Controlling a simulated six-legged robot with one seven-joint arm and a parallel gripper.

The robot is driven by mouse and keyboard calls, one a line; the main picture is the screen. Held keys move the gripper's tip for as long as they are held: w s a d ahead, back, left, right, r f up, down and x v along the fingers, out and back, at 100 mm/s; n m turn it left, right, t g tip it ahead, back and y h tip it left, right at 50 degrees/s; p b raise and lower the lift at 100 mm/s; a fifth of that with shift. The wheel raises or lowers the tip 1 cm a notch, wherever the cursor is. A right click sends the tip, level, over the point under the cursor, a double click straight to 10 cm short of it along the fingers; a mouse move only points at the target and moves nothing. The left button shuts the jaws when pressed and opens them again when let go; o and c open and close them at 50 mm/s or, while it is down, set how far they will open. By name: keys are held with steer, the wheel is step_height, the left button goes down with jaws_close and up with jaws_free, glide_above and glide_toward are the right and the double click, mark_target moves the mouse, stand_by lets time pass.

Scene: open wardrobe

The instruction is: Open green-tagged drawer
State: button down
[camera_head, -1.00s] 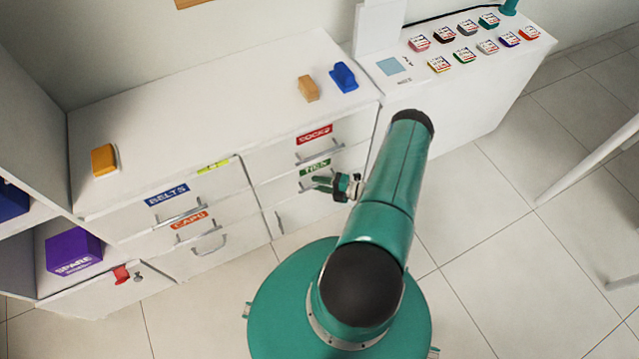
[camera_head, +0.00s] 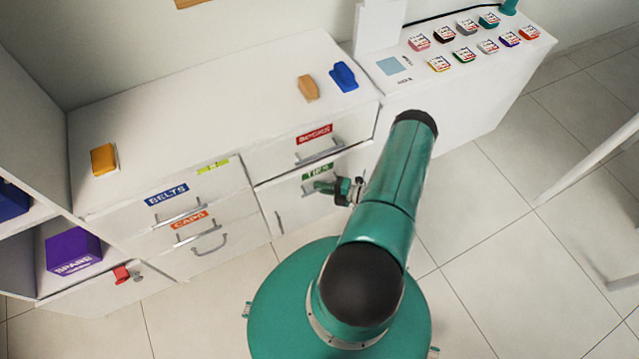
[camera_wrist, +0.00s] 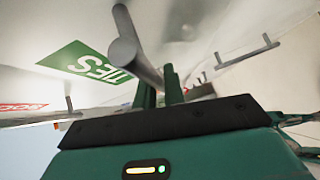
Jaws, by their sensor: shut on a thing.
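The green TIES tag (camera_head: 318,172) is on the drawer front (camera_head: 288,192) below the SOCKS drawer. That front stands slightly out from the cabinet. My gripper (camera_head: 326,187) is at this drawer's handle. In the wrist view, my gripper (camera_wrist: 160,90) is shut on the grey bar handle (camera_wrist: 124,48), which passes between its green fingers. The green tag (camera_wrist: 88,63) shows beside the handle there. My arm hides the right end of the drawer front in the head view.
The SOCKS drawer (camera_head: 314,134) is just above. BELTS (camera_head: 167,194) and CAPS (camera_head: 190,220) drawers are to the left. A tan block (camera_head: 308,88) and a blue object (camera_head: 344,77) lie on the cabinet top. Open floor (camera_head: 480,240) is at right.

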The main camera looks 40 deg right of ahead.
steer(key=s+a, duration=0.3)
steer(key=s, duration=0.9)
steer(key=s+a, duration=0.4)
steer(key=s, duration=0.9)
steer(key=shift+s+a, duration=0.15)
steer(key=shift+s, duration=0.15)
steer(key=c, duration=1.5)
jaws_free()
steer(key=v, duration=1.3)
steer(key=shift+s, duration=0.3)
steer(key=shift+r, duration=0.15)
